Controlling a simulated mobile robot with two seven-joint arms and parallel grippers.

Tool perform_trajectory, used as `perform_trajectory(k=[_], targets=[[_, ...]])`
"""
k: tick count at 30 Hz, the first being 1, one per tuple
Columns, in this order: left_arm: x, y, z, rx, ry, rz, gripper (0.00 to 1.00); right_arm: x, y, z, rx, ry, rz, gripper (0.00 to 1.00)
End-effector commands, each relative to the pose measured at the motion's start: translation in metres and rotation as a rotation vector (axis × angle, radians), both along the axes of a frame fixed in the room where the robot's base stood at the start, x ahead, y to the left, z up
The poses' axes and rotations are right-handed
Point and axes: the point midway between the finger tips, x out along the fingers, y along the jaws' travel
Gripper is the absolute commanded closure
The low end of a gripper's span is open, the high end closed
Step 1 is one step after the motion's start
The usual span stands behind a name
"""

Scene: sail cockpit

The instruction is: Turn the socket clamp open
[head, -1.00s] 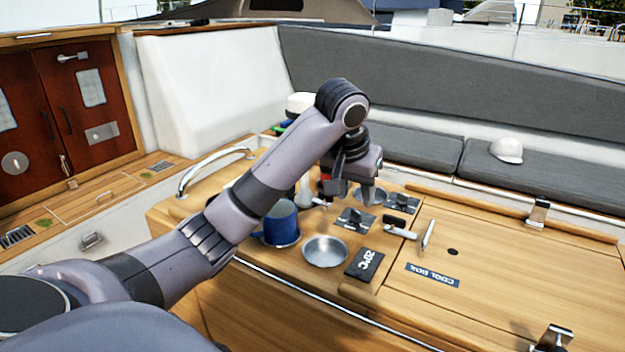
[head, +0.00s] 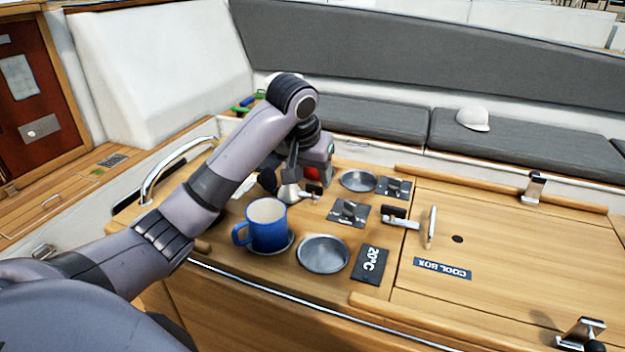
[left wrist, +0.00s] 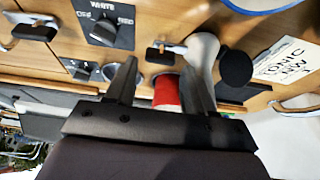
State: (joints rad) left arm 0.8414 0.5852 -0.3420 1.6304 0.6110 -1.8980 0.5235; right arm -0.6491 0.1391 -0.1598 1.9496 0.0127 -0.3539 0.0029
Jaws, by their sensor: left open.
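A small lever with a black grip and silver bar (head: 310,190), which looks like the socket clamp, sits beside a pale cone-shaped socket (head: 289,193) on the wooden table top. In the left wrist view the lever (left wrist: 164,50) reaches toward the pale cone (left wrist: 203,48). My left gripper (head: 304,176) is just above and behind the lever, partly hidden by its own wrist. In the left wrist view its fingers (left wrist: 160,68) are apart. A red object (left wrist: 166,92) shows between them, beyond the fingers; I cannot tell contact. My right gripper is not in view.
A blue mug (head: 266,228) and metal dish (head: 323,254) stand in front. Switch plates (head: 347,213) and another black-gripped lever (head: 400,217) lie to the right, with a white pen-like item (head: 431,227). A curved handrail (head: 165,165) rises at left. The cool box lid (head: 530,250) is mostly clear.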

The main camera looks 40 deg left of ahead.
Motion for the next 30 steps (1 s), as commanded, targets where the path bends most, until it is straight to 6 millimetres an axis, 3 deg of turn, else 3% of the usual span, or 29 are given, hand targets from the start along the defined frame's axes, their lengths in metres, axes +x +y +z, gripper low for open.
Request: perform_trajectory(k=[6,14,15,18,19,30], targets=[[0.008,0.002,-0.019,0.001,0.001,0.0,0.47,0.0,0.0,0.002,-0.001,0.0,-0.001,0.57],[0.009,0.002,-0.022,0.001,0.0,0.0,0.47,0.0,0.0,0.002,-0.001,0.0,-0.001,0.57],[0.009,0.002,-0.022,0.001,0.0,0.0,0.5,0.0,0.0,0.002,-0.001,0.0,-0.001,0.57],[0.009,0.002,-0.022,0.001,0.0,0.0,0.83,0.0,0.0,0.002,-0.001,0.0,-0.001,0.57],[0.009,0.002,-0.022,0.001,0.0,0.0,0.88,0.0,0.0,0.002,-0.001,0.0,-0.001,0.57],[0.009,0.002,-0.021,-0.001,-0.002,0.047,0.88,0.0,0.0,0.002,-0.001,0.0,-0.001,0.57]])
